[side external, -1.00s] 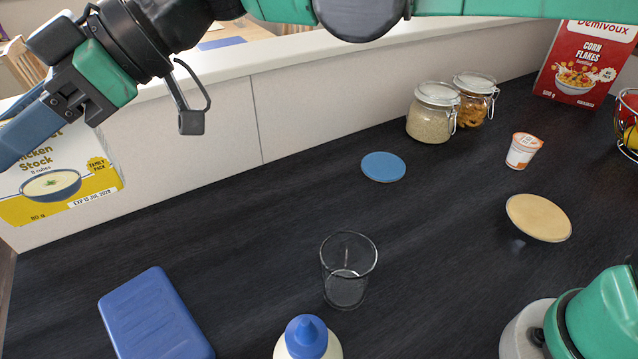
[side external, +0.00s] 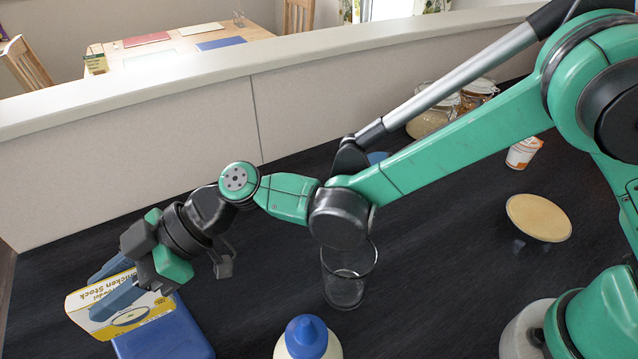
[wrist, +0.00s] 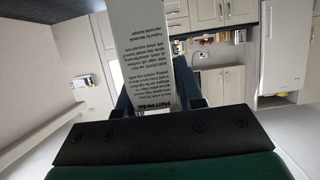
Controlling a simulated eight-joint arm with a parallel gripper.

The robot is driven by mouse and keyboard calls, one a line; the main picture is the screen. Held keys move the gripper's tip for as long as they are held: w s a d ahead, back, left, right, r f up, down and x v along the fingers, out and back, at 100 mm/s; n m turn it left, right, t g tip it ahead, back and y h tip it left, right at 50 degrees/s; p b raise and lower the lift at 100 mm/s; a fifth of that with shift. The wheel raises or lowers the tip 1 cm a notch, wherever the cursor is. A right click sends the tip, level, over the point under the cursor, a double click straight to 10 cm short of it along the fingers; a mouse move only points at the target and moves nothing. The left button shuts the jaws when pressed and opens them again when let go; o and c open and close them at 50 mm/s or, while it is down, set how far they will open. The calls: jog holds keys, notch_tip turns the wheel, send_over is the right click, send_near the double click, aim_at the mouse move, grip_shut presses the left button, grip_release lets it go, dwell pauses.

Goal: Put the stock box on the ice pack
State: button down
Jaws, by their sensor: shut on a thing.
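The stock box (side external: 134,316) is a yellow and white carton with a bowl picture. In the side view it is at the lower left, tilted, in front of part of the blue ice pack (side external: 170,338). My gripper (side external: 112,284) is shut on the box, with a finger across its printed face. The ice pack lies flat on the dark counter, its far end hidden by the box and gripper. I cannot tell whether the box touches it. In the wrist view the box's white side with small print (wrist: 145,50) stands between my fingers.
A clear glass (side external: 346,280) and a blue-capped bottle (side external: 306,340) stand right of the ice pack. A low wall (side external: 150,165) runs behind the counter.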

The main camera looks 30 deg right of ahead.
jog(key=shift+f, duration=1.2)
jog(key=c, duration=0.6)
grip_release()
jog(key=shift+f, duration=0.1)
jog(key=shift+o, duration=0.2)
